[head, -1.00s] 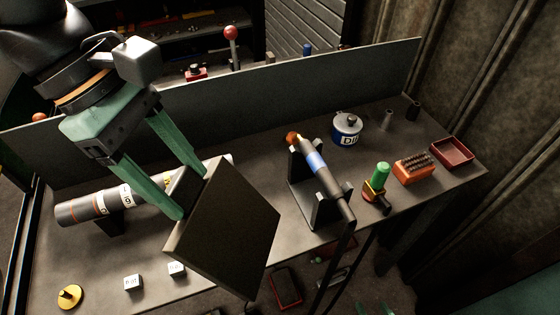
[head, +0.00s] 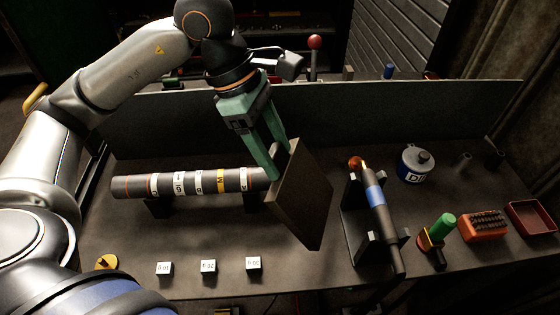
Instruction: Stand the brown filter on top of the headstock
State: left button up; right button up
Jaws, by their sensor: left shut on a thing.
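The brown filter (head: 301,195) is a dark brown, square, flat panel. It hangs tilted in front of the bench, overlapping the right end of the striped shaft in the picture. My left gripper (head: 280,162), with green fingers, is shut on the filter's upper left edge. The filter appears held above the bench, clear of its top. I cannot make out a headstock in this view. My right gripper is not in view.
A banded shaft (head: 205,183) lies on supports at the left of the bench (head: 240,225). A blue-banded tool (head: 378,205) leans in a black stand to the right. Small white labelled cubes (head: 208,266) line the front.

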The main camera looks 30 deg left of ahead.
aim_at(300, 189)
pick_arm(q)
jog(key=shift+w+f, duration=0.65)
jog(key=shift+f, duration=0.15)
jog(key=shift+w+f, duration=0.15)
jog(key=shift+f, duration=1.55)
jog(key=shift+f+b, duration=0.25)
jog(key=shift+b, duration=0.1)
jog(key=o, duration=1.4)
jog(key=shift+r, duration=0.1)
jog(key=shift+o, duration=0.2)
